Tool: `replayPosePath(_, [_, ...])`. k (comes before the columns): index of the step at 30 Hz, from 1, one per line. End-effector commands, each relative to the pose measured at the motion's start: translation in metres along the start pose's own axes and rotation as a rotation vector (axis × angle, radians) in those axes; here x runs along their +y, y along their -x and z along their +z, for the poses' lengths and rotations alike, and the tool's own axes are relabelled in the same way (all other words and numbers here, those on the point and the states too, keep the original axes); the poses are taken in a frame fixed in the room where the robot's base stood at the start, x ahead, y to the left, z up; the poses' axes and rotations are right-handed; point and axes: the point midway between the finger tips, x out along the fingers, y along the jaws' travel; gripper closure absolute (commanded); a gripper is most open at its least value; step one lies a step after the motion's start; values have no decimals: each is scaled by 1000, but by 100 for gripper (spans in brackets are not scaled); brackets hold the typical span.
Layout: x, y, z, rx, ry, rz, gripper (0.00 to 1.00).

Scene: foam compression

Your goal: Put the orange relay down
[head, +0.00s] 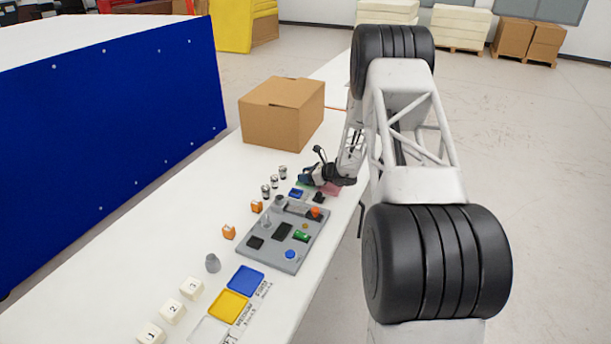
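Two small orange blocks that look like relays stand on the white table left of the grey board: one nearer the board's far end (256,207) and one closer to me (228,232). A small orange piece (315,212) sits at the far right corner of the grey board (283,264). My gripper (308,176) is low over the table beyond the board, near a pink and green patch (332,189). Its fingers are small and dark in this view, so I cannot tell whether they are open or hold anything.
A cardboard box (282,113) stands behind my gripper. Several small metallic cylinders (274,182) stand to its left. Blue (246,281) and yellow (229,306) trays and numbered white blocks (172,311) lie in front. A blue panel (120,130) borders the left.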

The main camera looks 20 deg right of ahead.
Motion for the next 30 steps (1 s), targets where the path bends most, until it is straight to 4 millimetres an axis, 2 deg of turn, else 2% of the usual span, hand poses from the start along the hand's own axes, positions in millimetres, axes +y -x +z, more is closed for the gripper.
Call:
replayPosePath(13, [0, 1, 3, 0, 1, 0, 54])
replayPosePath(17, [-1, 9, 2, 0, 0, -1, 54])
replayPosePath(23, [-1, 32, 3, 0, 0, -2, 54])
replayPosePath(30, [-1, 70, 4, -1, 1, -2, 54])
